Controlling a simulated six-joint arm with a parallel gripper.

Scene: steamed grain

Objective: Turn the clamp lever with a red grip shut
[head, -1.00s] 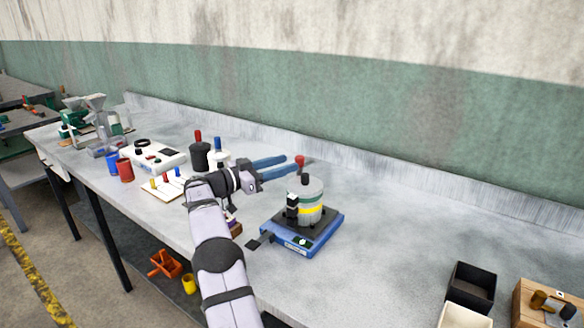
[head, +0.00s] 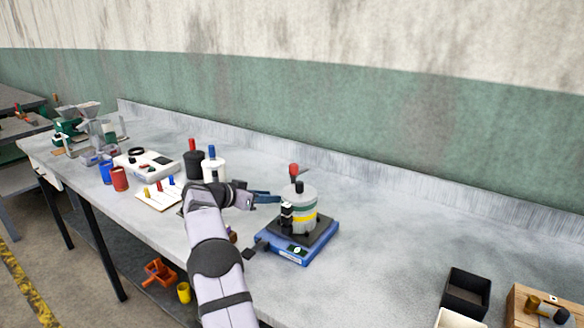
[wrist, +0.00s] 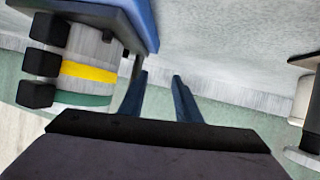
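The clamp lever's red grip (head: 293,168) stands up at the top of a grey pot (head: 304,199) with green and yellow bands. The pot sits on a blue-sided device with a black top (head: 318,243). My gripper (head: 280,198) is at the pot's left side, below the red grip, with its blue fingers pointing toward the pot. In the wrist view, the two fingers (wrist: 160,75) are apart with nothing between them. The banded pot (wrist: 88,72) and its black blocks show at upper left there. The red grip does not show in the wrist view. Whether a finger touches the pot is unclear.
A black canister (head: 193,165) with a red handle and a white canister (head: 213,169) with a blue handle stand behind my arm. A white device (head: 150,162) and red cup (head: 120,179) are farther left. A black bin (head: 466,291) is right.

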